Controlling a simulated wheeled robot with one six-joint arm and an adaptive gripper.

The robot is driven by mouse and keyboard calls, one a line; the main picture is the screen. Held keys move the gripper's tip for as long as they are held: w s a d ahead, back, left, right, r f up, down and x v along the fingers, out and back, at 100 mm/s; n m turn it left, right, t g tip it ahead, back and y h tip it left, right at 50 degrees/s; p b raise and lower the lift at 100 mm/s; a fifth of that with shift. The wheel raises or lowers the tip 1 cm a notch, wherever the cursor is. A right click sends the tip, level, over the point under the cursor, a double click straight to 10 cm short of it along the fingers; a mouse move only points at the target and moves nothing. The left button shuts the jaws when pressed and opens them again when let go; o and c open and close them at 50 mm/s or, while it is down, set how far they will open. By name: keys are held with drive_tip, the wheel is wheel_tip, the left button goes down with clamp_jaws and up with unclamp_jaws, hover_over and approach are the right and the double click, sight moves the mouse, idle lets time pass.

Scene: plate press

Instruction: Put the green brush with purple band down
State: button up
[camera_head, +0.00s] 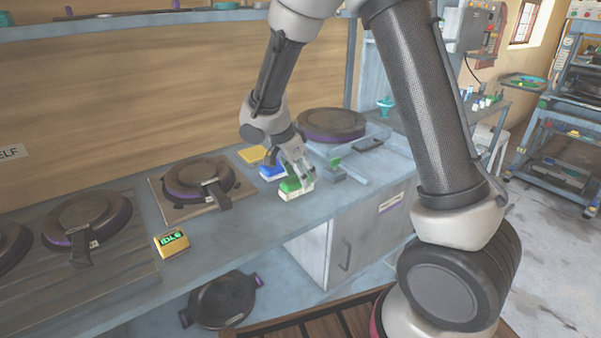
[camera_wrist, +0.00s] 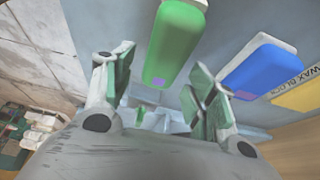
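The green brush (camera_head: 291,187), a green block on a pale base, rests on the grey bench top under my gripper (camera_head: 302,176). In the wrist view the green brush (camera_wrist: 178,40) shows a small purple mark on its near end; no full band can be made out. My gripper (camera_wrist: 163,66) is open there, its green-padded fingers spread apart. The brush lies ahead of the gap, with clear space to the left finger and its right edge close to the right finger. Contact with the right finger cannot be told.
A blue brush (camera_head: 272,170) and a yellow block (camera_head: 252,154) stand close behind the green brush. A round black press plate (camera_head: 331,125) is at the back right. A hot-plate-like press (camera_head: 199,180) and a yellow display box (camera_head: 172,242) are to the left. Bench between is clear.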

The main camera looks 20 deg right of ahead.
drive_tip(key=v, duration=1.2)
drive_tip(key=s+d+r+n+y, duration=0.2)
drive_tip(key=s+d+r+n, duration=0.5)
drive_tip(key=s+d, duration=0.55)
drive_tip(key=s+d+n+t+y, duration=0.1)
drive_tip(key=s+d+n, duration=0.1)
drive_tip(key=s, duration=0.4)
drive_tip(key=s+d+r+n+t+y, duration=0.1)
drive_tip(key=s+d+n+t, duration=0.1)
drive_tip(key=s+n, duration=0.3)
drive_tip(key=shift+s+d+r, duration=0.25)
drive_tip(key=shift+s+d, duration=0.55)
drive_tip(key=shift+s, duration=0.2)
